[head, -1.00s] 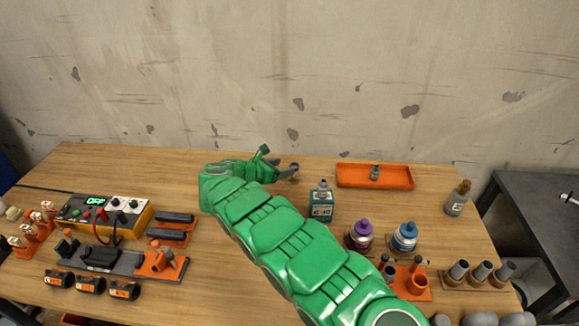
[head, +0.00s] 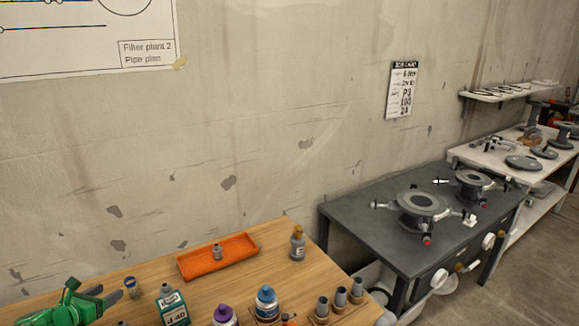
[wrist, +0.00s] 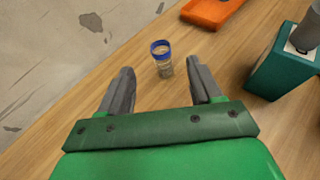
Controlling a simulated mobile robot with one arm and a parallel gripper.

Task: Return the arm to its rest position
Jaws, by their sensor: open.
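My green gripper (head: 108,296) is at the lower left of the head view, over the wooden table's back part. In the wrist view its two grey fingers (wrist: 160,78) are spread apart with nothing held between them. The jar also shows in the head view (head: 131,288), just right of the fingers. Most of my arm is outside the head view.
An orange tray (head: 190,270) holds a small grey part. A grey bottle (head: 297,246), purple-capped (head: 224,316) and blue-capped (head: 266,300) bottles stand nearby. A dark bench with flanged parts (head: 350,221) is at right.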

